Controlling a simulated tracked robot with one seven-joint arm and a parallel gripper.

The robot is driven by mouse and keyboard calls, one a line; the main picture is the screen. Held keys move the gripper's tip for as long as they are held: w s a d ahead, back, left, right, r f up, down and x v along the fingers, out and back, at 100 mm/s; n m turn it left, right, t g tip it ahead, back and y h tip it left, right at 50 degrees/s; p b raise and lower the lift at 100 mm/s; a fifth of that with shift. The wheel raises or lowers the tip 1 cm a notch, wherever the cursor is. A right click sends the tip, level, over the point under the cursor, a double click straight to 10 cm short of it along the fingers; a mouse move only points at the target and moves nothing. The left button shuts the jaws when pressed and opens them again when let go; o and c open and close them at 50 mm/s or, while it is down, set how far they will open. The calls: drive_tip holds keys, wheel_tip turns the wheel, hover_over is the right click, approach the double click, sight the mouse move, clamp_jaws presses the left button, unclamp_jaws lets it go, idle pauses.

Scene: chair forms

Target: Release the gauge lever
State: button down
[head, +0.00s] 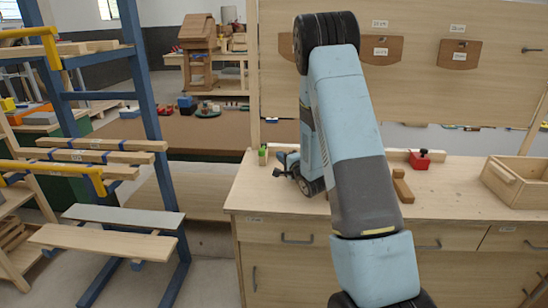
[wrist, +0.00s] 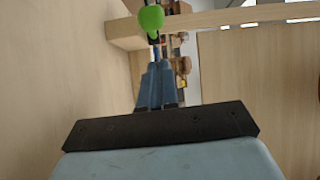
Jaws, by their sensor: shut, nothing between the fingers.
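A small green knob (head: 262,157) stands at the left end of the workbench, beside the upright back panel. In the wrist view the green knob (wrist: 151,18) shows large, just beyond my fingertips. It may be the gauge lever's handle; the rest of the lever is not clear. My gripper (head: 279,164) is low over the bench top, pointing left toward the knob. In the wrist view my gripper (wrist: 155,46) is shut, with nothing between the fingers. I cannot tell whether the tips touch the knob or stay apart. My arm hides part of the bench behind it.
The workbench (head: 265,195) has a red block with a black knob (head: 420,160), a wooden piece (head: 401,186) and an open wooden box (head: 518,183) to the right. Wooden plates hang on the back panel. A blue rack (head: 140,95) with planks stands left, across a floor gap.

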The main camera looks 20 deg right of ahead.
drive_tip(key=v, duration=0.9)
drive_tip(key=shift+d, duration=0.2)
